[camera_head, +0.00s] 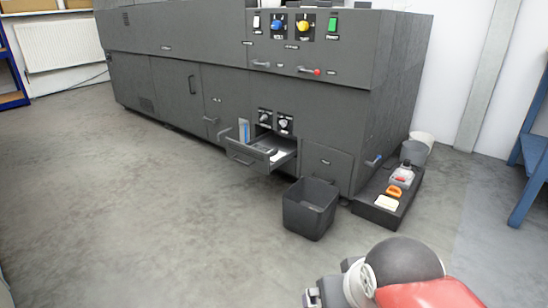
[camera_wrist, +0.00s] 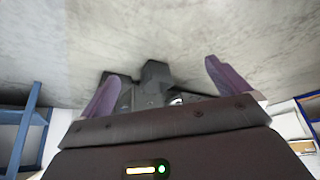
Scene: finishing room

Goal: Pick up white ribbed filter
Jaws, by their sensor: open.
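I cannot clearly tell any ribbing at this size. A small white block (camera_head: 387,202) lies at the near end of the low dark tray (camera_head: 376,217) on the floor, right of the machine. Another small white item (camera_head: 279,154) lies in the open drawer (camera_head: 262,165) of the machine. Either could be the filter. My gripper (camera_wrist: 158,82) shows in the wrist view with its two purple fingers spread wide. It is open, and nothing is seen held between them. In the head view only part of my arm shows at the bottom right, apart from the tray.
A dark open bin (camera_head: 309,210) stands on the floor between drawer and tray. The tray also holds an orange item (camera_head: 394,191) and a red-topped container (camera_head: 402,176). Buckets (camera_head: 414,151) stand behind it. A blue bench (camera_head: 530,160) is at right. The floor at left is clear.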

